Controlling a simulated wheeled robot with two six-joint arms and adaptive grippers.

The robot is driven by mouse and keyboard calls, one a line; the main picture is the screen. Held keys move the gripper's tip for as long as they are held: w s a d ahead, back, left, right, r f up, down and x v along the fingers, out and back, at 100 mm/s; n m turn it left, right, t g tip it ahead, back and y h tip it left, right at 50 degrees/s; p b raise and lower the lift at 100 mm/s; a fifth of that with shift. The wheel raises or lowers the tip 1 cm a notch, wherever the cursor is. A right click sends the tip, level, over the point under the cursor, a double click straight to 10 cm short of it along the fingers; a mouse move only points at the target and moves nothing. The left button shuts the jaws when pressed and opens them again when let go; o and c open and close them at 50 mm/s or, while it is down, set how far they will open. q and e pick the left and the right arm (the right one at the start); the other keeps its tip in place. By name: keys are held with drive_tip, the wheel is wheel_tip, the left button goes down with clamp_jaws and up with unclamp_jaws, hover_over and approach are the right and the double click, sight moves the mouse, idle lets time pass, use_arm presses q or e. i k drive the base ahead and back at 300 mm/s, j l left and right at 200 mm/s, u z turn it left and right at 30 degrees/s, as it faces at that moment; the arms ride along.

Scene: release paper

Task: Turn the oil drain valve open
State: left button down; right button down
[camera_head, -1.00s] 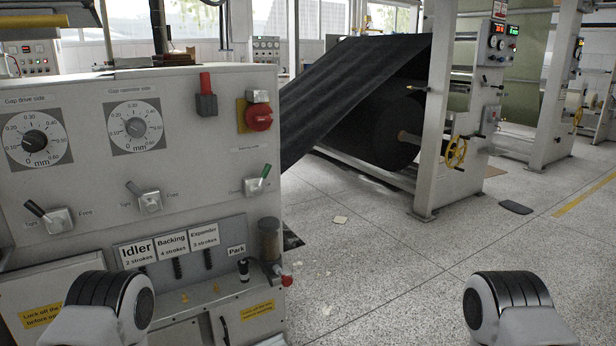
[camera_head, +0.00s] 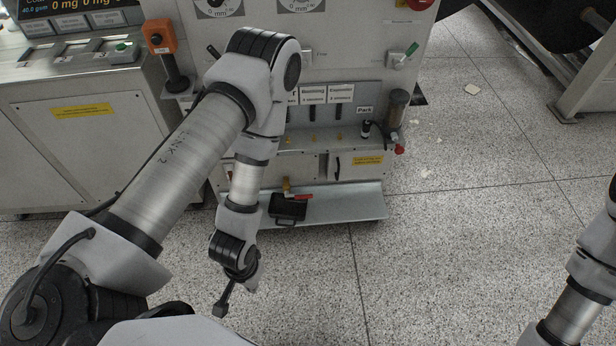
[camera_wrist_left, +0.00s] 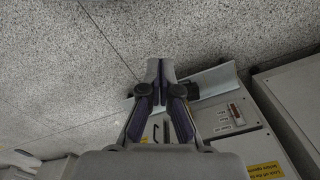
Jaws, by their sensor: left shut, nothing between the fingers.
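In the head view the drain valve (camera_head: 298,196) is a small brass fitting with a red handle, low at the front of the grey machine. It sits just above a black container (camera_head: 288,210) on a metal tray (camera_head: 350,203). My left gripper (camera_head: 221,309) is shut and empty, pointing down in front of the tray, to the left of and apart from the valve. In the left wrist view the shut fingers (camera_wrist_left: 160,66) are over the speckled floor with the tray (camera_wrist_left: 217,78) behind them. I cannot make out the valve there. My right gripper is out of view.
The floor (camera_head: 430,260) in front and to the right is open.

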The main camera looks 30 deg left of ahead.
sight(296, 196)
drive_tip(key=i+l+u, duration=0.25)
drive_tip(key=u, duration=0.15)
drive_tip(key=i+l+u, duration=0.55)
drive_tip(key=l+u, duration=0.2)
drive_tip(key=i+l, duration=0.1)
drive_tip(key=l, duration=0.25)
drive_tip(key=i+l, duration=0.15)
drive_tip(key=l, duration=0.2)
drive_tip(key=i+l, duration=0.1)
drive_tip(key=l, duration=0.2)
